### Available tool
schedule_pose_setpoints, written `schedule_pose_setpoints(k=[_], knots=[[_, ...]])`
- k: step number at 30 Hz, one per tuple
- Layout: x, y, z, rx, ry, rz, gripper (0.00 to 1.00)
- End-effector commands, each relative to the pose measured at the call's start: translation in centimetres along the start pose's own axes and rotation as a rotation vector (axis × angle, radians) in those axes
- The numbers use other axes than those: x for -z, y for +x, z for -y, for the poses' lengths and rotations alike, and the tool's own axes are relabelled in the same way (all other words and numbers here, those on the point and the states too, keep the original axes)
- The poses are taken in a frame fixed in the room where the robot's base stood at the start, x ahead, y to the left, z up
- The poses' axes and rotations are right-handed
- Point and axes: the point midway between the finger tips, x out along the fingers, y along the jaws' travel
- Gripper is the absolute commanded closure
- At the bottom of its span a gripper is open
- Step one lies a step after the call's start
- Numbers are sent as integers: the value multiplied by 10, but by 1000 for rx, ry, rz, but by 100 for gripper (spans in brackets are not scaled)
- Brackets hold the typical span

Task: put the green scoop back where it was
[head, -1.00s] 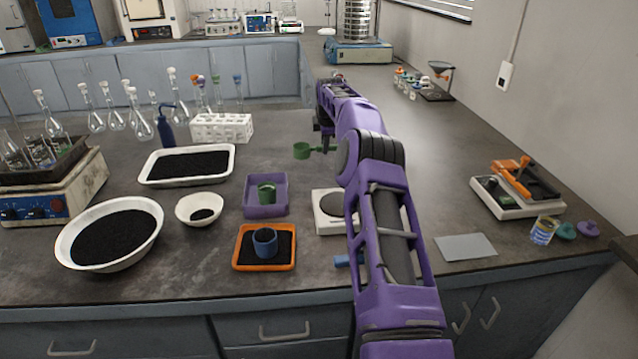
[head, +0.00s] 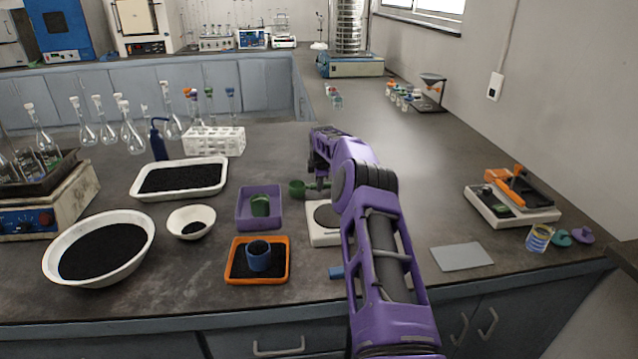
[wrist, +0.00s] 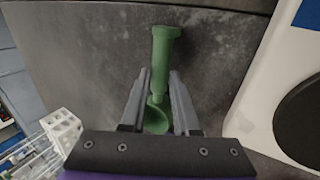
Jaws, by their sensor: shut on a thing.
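The green scoop (head: 297,188) is in my gripper (head: 318,188), its cup pointing left in the head view, just right of the purple tray (head: 243,220) and by the white balance (head: 322,237). In the wrist view my gripper (wrist: 159,78) is shut on the green scoop (wrist: 165,60). A handle-like part sticks out beyond the fingertips, and a round green part shows between the fingers. A green cup (head: 261,205) stands in the purple tray. Whether the scoop touches the counter is hard to tell.
An orange tray (head: 235,276) of black grains holds a blue cup (head: 260,258). White bowls and a white tray (head: 180,166) lie further left. A white tube rack (head: 215,141) stands behind.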

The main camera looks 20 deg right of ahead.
Motion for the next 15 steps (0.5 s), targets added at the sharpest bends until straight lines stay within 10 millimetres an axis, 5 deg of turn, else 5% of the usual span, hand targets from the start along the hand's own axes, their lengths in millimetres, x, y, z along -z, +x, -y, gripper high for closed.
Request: schedule_pose_setpoints(k=[4,5,9,15], knots=[[0,3,2,0,0,0,100],[0,2,1,0,0,0,66],[0,2,1,0,0,0,41],[0,2,1,0,0,0,41]])
